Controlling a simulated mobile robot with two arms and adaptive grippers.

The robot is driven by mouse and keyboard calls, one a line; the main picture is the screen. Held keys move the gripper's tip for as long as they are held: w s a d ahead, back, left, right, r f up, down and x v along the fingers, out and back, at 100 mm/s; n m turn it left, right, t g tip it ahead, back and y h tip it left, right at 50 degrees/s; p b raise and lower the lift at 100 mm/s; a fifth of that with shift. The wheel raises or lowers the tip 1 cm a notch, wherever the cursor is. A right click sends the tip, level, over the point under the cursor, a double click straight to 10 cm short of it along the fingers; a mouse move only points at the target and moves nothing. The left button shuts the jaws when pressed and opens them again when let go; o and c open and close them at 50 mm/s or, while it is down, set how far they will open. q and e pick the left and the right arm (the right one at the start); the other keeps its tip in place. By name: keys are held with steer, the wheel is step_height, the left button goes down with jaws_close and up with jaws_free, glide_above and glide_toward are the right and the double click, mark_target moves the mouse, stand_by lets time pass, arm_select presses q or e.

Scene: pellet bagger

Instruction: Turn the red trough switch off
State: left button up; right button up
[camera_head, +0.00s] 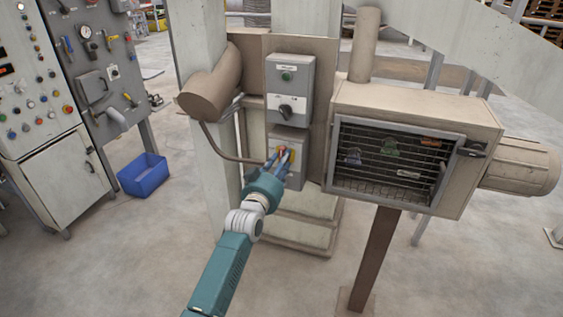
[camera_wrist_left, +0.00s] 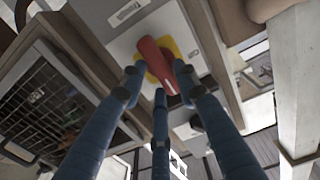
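The red trough switch (camera_wrist_left: 158,62) is a red rotary handle on a yellow plate (camera_wrist_left: 182,47), on the front of the lower grey box (camera_head: 296,178). In the wrist view the handle lies tilted across the plate. My left gripper (camera_head: 283,155) is at this switch, its blue fingers pointing at the box. In the wrist view the fingertips (camera_wrist_left: 158,80) stand around the handle, one at each side and one by its lower end. I cannot tell whether they touch it. In the head view the fingers partly hide the switch. My right gripper is not in view.
An upper grey box (camera_head: 289,90) with a green button and a black knob is just above. A beige housing with a wire grille (camera_head: 390,165) stands close at the right. A control cabinet (camera_head: 48,120) and a blue bin (camera_head: 143,175) are at the left.

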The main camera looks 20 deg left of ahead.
arm_select(q)
jaws_close()
steer(key=shift+n, duration=0.3)
steer(key=n, duration=0.8)
steer(key=a+n, duration=0.1)
steer(key=n, duration=0.3)
steer(key=shift+n, duration=0.3)
steer(key=shift+a+f+n+p, duration=0.1)
steer(key=shift+n+p, duration=0.05)
steer(key=shift+n, duration=1)
steer(key=shift+a+f+n+p, duration=0.1)
steer(key=shift+n+p, duration=0.05)
steer(key=shift+n, duration=1)
